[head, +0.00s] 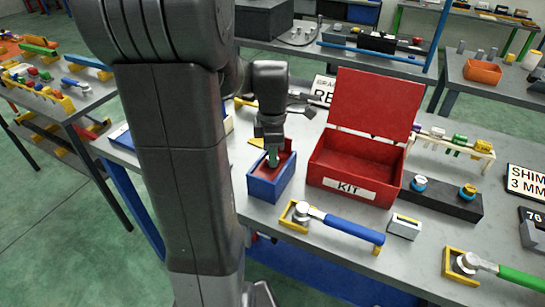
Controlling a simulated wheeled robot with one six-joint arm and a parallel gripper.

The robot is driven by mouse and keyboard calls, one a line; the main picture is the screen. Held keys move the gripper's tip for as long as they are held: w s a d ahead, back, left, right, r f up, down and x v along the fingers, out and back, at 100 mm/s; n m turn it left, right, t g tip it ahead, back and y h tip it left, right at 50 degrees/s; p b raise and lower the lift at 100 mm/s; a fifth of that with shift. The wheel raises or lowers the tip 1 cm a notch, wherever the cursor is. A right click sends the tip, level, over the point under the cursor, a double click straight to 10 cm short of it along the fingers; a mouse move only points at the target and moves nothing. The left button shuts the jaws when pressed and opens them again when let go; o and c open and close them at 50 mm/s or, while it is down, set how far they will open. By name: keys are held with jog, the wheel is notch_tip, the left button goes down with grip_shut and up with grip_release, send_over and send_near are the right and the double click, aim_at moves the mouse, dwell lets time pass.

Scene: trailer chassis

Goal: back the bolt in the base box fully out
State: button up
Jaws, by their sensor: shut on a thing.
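The base box (258,190) is a small open blue box with a red inside, standing on the grey bench left of the red kit box. My gripper (273,147) points down over its opening, with the fingertips at the level of the rim. It is shut on a small dark green piece (274,158), apparently the bolt. The piece's lower end and any thread are too small or hidden to make out, so I cannot tell how deep it sits.
The red kit box (352,188) stands close on the right with its lid up. A blue-handled wrench (340,224) lies in front in a yellow holder, beside a small grey block (404,227). A dark block (440,198) with two coloured caps is farther right.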

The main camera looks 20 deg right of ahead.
jog(key=shift+r, duration=0.1)
jog(key=shift+r+p, duration=0.45)
jog(key=shift+p, duration=0.05)
jog(key=shift+c, duration=0.9)
notch_tip(320, 180, up, 8)
jog(key=p, duration=0.6)
jog(key=shift+p, duration=0.35)
jog(key=shift+f, duration=0.1)
